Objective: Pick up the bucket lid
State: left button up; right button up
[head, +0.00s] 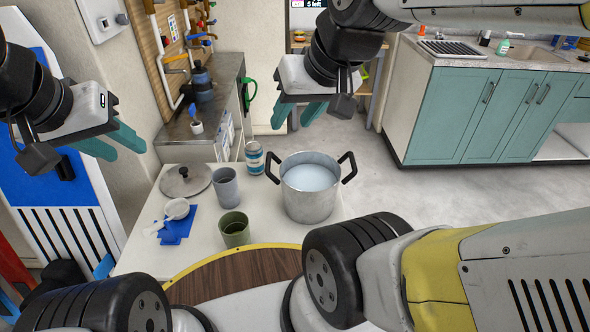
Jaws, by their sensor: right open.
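A round grey lid (197,184) with a dark knob lies flat near the back left of the white table (262,216). A metal pot-like bucket (309,201) with two black side handles stands at the table's right, open at the top, with pale contents. My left gripper (129,154) is above and left of the lid in the picture, its teal fingers apart and empty. My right gripper (291,127) is open and empty, above and behind the bucket in the picture. Neither gripper touches the lid.
A grey cup (225,190) stands close to the lid's right, a green cup (235,232) nearer me. A can (254,160) is by the bucket. A white scoop (175,210) lies on a blue cloth (181,232). A metal counter (190,128) stands behind the table.

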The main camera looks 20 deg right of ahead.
aim_at(188, 179)
jog(key=i+j+u, duration=0.1)
jog(key=j, duration=0.3)
jog(key=i+j+u, duration=0.1)
jog(key=j, duration=0.3)
jog(key=i+j, duration=0.1)
jog(key=j, duration=0.3)
jog(key=i+j+u, duration=0.15)
jog(key=j, duration=0.2)
jog(key=k+j, duration=0.05)
